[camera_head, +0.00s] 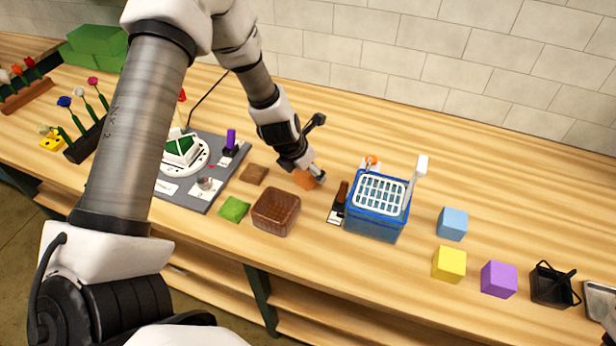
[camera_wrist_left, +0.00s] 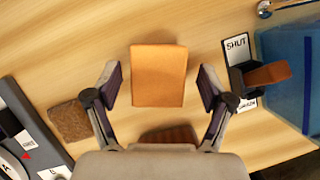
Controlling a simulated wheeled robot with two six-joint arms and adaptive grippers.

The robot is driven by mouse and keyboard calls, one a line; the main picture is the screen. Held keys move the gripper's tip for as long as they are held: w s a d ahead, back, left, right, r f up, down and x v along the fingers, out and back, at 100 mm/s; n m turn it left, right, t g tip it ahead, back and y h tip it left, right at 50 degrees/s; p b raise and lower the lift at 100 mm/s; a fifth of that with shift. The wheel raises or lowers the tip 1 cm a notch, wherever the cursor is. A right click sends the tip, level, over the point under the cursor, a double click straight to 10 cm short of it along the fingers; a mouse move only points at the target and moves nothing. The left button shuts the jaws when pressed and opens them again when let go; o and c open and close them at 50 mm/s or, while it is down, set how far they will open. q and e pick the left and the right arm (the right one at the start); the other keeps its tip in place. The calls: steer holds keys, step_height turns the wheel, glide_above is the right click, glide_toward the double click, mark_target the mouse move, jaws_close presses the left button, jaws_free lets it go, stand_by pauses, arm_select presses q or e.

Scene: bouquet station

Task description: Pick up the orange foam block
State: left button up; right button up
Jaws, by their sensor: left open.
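The orange foam block (camera_head: 302,180) sits on the wooden table, left of the blue bin, and is partly covered by my left gripper (camera_head: 310,176) in the head view. In the left wrist view the orange block (camera_wrist_left: 159,75) lies between the two fingers of my left gripper (camera_wrist_left: 160,84). The fingers are open, with a gap showing on each side of the block.
A brown woven basket (camera_head: 276,211) is close in front of the block, and a brown piece (camera_head: 253,174) lies to its left. A lever switch (camera_wrist_left: 262,76) and a blue bin (camera_head: 375,225) stand to the right. Blue (camera_head: 453,223), yellow (camera_head: 449,264) and purple (camera_head: 498,279) blocks sit farther right.

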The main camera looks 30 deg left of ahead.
arm_select(q)
steer(key=w+f, duration=0.2)
steer(key=shift+w+f, duration=0.1)
steer(key=shift+f, duration=0.2)
steer(key=shift+s+r, duration=0.1)
steer(key=shift+s, duration=0.1)
steer(key=shift+c, duration=0.3)
steer(key=shift+s+r, duration=0.2)
steer(key=shift+s, duration=0.05)
steer(key=c, duration=0.4)
steer(key=shift+s, duration=0.1)
steer(key=c, duration=0.4)
steer(key=shift+w+f, duration=0.1)
steer(key=shift+w, duration=0.1)
